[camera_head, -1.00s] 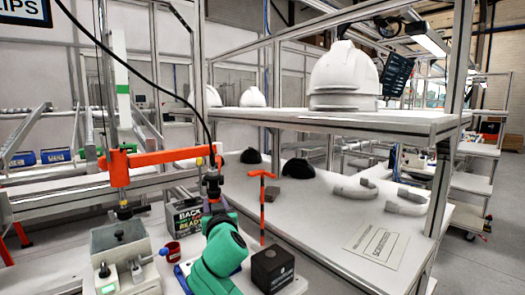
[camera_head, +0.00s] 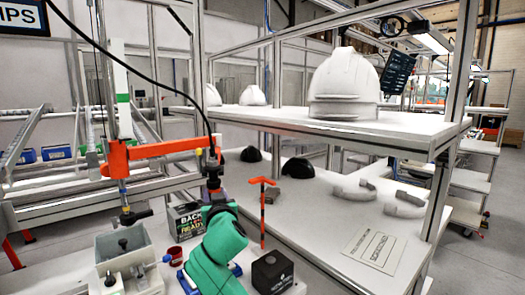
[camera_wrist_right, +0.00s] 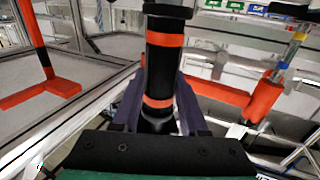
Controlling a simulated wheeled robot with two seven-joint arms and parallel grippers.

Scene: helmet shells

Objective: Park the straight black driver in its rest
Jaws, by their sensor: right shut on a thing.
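The straight black driver (camera_head: 213,177) stands roughly upright in the head view, with orange bands and a black cable running up from its top. My right gripper (camera_head: 216,207) is around its lower part. In the right wrist view, the purple-grey fingers of my right gripper (camera_wrist_right: 158,115) are shut on the black driver body (camera_wrist_right: 161,75), between and below its orange bands. My green forearm hides the driver's lower end in the head view. I cannot make out which part is the driver's rest. My left gripper is not in view.
An orange arm (camera_head: 160,150) reaches behind the driver. An orange post with a crossbar (camera_head: 263,210) stands to its right, near a black cube (camera_head: 272,271). A grey box (camera_head: 125,250), a red cup (camera_head: 176,256) and a sign box (camera_head: 186,219) are at left.

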